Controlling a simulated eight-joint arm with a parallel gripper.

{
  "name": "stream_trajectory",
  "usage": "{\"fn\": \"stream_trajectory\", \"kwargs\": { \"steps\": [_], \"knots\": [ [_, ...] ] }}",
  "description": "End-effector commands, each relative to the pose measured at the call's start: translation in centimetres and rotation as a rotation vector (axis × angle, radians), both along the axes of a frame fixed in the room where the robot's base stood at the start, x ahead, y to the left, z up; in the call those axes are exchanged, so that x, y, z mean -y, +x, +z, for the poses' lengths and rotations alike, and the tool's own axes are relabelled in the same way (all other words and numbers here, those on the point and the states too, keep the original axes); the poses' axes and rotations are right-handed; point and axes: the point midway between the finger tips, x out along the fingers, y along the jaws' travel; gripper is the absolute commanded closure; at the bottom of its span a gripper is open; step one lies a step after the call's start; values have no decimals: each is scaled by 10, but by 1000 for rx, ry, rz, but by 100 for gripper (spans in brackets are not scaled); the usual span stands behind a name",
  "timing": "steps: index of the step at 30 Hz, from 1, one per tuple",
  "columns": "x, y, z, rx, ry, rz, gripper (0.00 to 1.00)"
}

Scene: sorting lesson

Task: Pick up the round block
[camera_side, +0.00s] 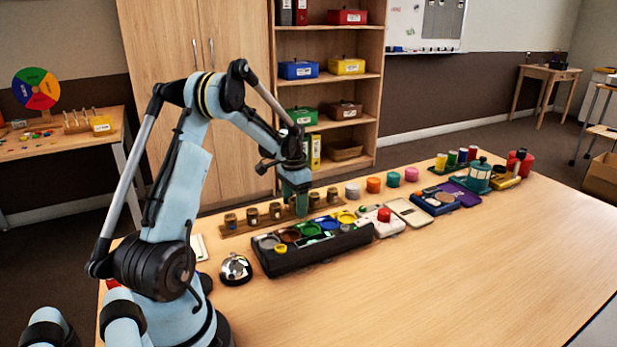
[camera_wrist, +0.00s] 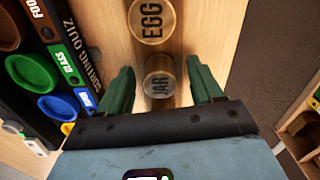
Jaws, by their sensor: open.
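My gripper (camera_side: 297,208) points down over the wooden rack of small round pots in the side view. In the wrist view my gripper (camera_wrist: 160,66) has two green fingers spread apart, with a round lid marked JAR (camera_wrist: 159,86) showing between them; contact cannot be told. A round lid marked EGG (camera_wrist: 152,18) lies beyond it. Several round blocks stand in a row on the table: white (camera_side: 352,191), orange (camera_side: 373,185), teal (camera_side: 393,179) and pink (camera_side: 411,174). Which one is meant cannot be told.
The black sorting tray (camera_side: 300,262) with coloured round wells lies in front of the rack (camera_side: 238,229). A silver bell (camera_side: 236,269) stands left of it. A teal lantern (camera_side: 479,174) and a red jar (camera_side: 519,162) stand far right. The front right table is clear.

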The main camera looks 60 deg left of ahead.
Motion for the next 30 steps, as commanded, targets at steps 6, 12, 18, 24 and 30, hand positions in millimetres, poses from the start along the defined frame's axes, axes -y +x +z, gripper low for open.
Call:
{"fn": "stream_trajectory", "kwargs": {
  "steps": [6,12,18,24,30],
  "knots": [
    [0,0,-3,0,0,0,34],
    [0,0,-2,0,0,0,57],
    [0,0,-2,0,0,0,88],
    [0,0,-2,0,0,0,94],
    [0,0,3,0,0,0,94]
  ]
}}
